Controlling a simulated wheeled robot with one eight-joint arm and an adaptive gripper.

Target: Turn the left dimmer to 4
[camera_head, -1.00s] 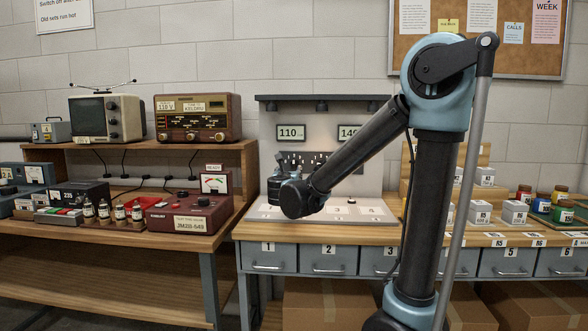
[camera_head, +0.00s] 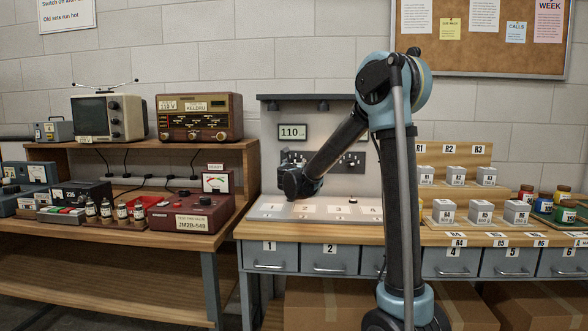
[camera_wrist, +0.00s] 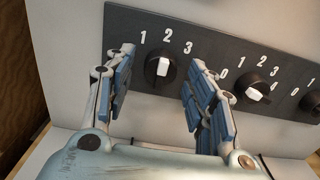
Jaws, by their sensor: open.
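The dark dimmer strip (camera_head: 357,160) is on the grey back panel, partly hidden by my arm in the head view. In the wrist view the left dimmer (camera_wrist: 160,71) is a round black knob with a white pointer bar standing nearly upright. The numbers 1, 2 and 3 show above it; my fingers cover the places for 0 and 4. My gripper (camera_wrist: 158,64) is open, one finger on each side of this knob, with gaps visible. In the head view my gripper (camera_head: 291,184) is in front of the strip's left part. A second dimmer (camera_wrist: 257,91) is to the right.
A third dimmer (camera_wrist: 311,100) is cut off at the wrist view's right edge. Below the strip is a sloped numbered panel (camera_head: 285,210). A display reading 110 (camera_head: 292,132) is above. A wooden shelf with radios (camera_head: 200,118) stands left; small labelled boxes (camera_head: 480,212) stand right.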

